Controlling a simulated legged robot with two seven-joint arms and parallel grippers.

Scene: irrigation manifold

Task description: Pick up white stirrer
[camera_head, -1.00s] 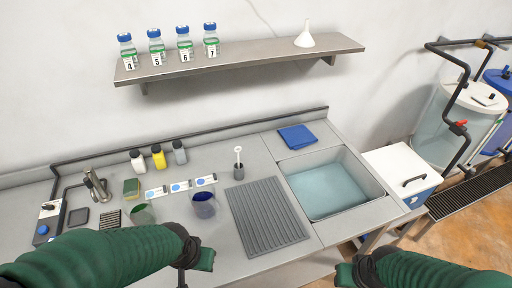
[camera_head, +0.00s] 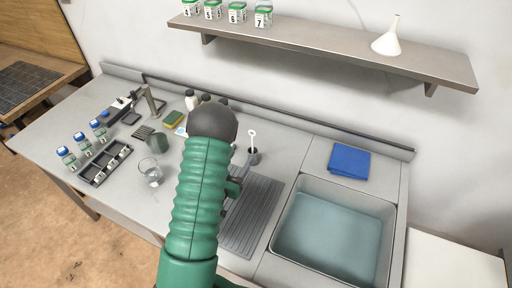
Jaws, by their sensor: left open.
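The white stirrer (camera_head: 252,138) stands upright in a small dark holder (camera_head: 254,157) on the grey counter, at the back edge of the ribbed drain mat. My left arm comes up from the bottom centre, with its dark rounded wrist left of the stirrer. My left gripper (camera_head: 240,174) is open, just in front and left of the holder, near the mat. Its fingers are partly hidden by the arm, and I cannot tell whether it touches the holder. My right gripper is out of view.
The ribbed mat (camera_head: 252,222) lies left of the water-filled sink (camera_head: 335,235). A blue cloth (camera_head: 349,160) lies behind the sink. A clear beaker (camera_head: 150,175), a green cup (camera_head: 156,143) and a bottle rack (camera_head: 104,165) stand left. A shelf (camera_head: 330,52) hangs above.

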